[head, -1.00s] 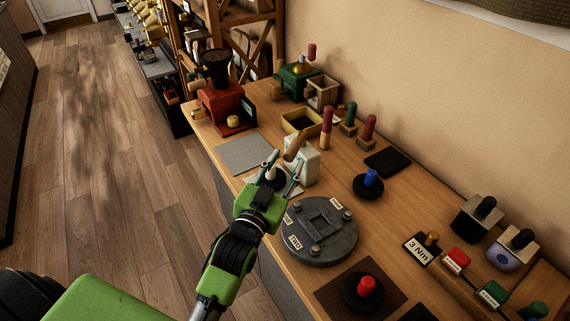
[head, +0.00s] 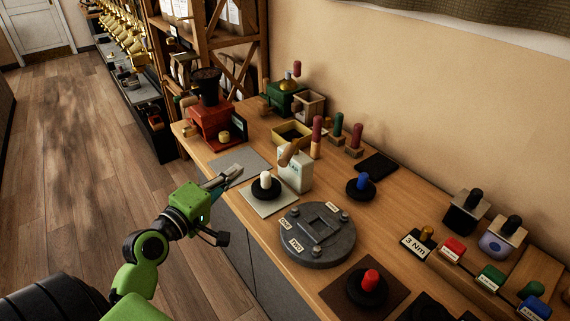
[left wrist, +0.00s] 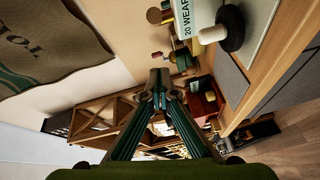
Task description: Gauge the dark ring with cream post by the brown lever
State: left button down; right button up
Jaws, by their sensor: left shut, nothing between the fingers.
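The dark ring (head: 265,193) with its cream post (head: 265,178) stands upright on a pale square plate (head: 252,205) at the bench's front edge. It also shows in the left wrist view (left wrist: 232,28), at the upper right. The brown lever (head: 289,153) sits tilted on top of a white box (head: 296,174), just behind the ring. My left gripper (head: 235,171) is shut and empty, left of the ring and apart from it. Its fingertips meet in the left wrist view (left wrist: 160,78). My right gripper is not in view.
A round grey block (head: 318,248) stands right of the pale plate. A blue-post ring (head: 361,187) and a red-post ring (head: 366,288) stand further right. A grey mat (head: 240,165) lies at the left before a red grinder (head: 211,122). Open floor lies left of the bench.

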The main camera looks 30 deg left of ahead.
aim_at(290, 156)
pick_arm(q)
jog(key=w+d+f+p, duration=0.1)
jog(key=w+d+p, duration=0.3)
jog(key=w, duration=0.7)
jog(key=shift+p, duration=0.35)
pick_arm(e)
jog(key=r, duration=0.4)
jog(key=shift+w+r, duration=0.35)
pick_arm(q)
jog(key=shift+a, duration=0.1)
jog(key=shift+d+n, duration=0.2)
jog(key=shift+n, duration=0.1)
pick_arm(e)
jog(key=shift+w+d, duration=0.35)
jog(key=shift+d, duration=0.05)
